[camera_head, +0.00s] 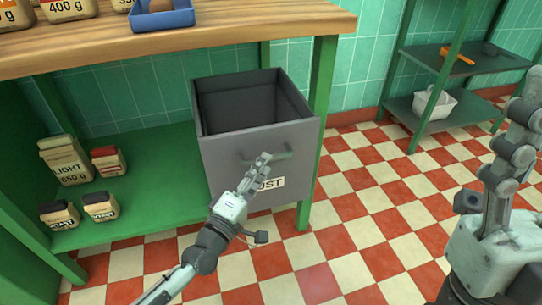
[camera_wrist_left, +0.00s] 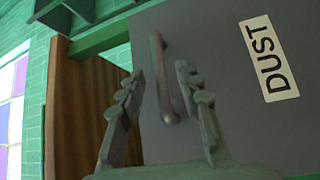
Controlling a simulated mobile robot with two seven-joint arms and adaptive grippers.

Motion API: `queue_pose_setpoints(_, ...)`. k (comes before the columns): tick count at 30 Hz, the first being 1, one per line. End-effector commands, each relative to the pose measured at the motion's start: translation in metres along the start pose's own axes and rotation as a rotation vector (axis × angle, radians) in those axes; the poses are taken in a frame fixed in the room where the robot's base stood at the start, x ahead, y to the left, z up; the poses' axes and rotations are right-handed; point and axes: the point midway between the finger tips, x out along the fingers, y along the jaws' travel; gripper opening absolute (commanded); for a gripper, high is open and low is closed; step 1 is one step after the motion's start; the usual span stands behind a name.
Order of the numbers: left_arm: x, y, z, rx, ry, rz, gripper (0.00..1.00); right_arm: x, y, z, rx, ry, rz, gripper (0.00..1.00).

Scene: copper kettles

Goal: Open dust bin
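The dust bin (camera_head: 235,157) is a grey open-topped box, with its front out past the wooden top and its empty-looking inside showing. Its front has a bar handle (camera_head: 280,156) and a white DUST label (camera_head: 268,184), partly hidden by my left gripper in the head view. My left gripper (camera_head: 262,163) is at the handle. In the left wrist view its fingers are apart, with the handle (camera_wrist_left: 161,78) between them and gaps on both sides; the DUST label (camera_wrist_left: 268,60) is to the right. My right gripper (camera_head: 521,125) is raised at the right edge, away from the bin; its opening is unclear.
A wooden counter (camera_head: 230,32) with bags and a blue tray (camera_head: 162,18) is above. Several paper bags (camera_head: 65,160) stand on the green shelf (camera_head: 150,170) left of the bin. A green rack (camera_head: 425,108) holds a white container. The checkered floor (camera_head: 370,225) is clear.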

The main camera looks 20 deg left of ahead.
Motion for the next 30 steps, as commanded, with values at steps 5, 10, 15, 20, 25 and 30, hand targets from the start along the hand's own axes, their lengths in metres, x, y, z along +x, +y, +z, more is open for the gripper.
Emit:
queue_pose_setpoints(5,0.027,0.0,0.0,0.0,0.001,0.002,0.34,-0.002,0.0,-0.004,-0.002,0.026,-0.001,0.61)
queue_pose_setpoints(10,0.038,0.0,0.0,0.002,0.0,0.001,0.34,-0.002,0.0,-0.006,-0.002,0.037,-0.002,0.61)
queue_pose_setpoints(15,0.039,0.001,0.0,0.002,-0.001,0.0,0.34,-0.002,0.0,-0.006,-0.002,0.038,-0.002,0.61)
queue_pose_setpoints(20,0.039,0.001,0.0,0.002,0.0,0.001,0.26,-0.002,0.0,-0.006,-0.002,0.038,-0.002,0.61)
queue_pose_setpoints(25,0.038,0.0,0.0,0.002,-0.001,0.001,0.04,-0.002,0.0,-0.006,-0.002,0.038,-0.002,0.61)
queue_pose_setpoints(30,0.038,0.001,0.0,0.002,-0.001,0.001,0.0,-0.002,0.0,-0.006,-0.002,0.038,-0.002,0.61)
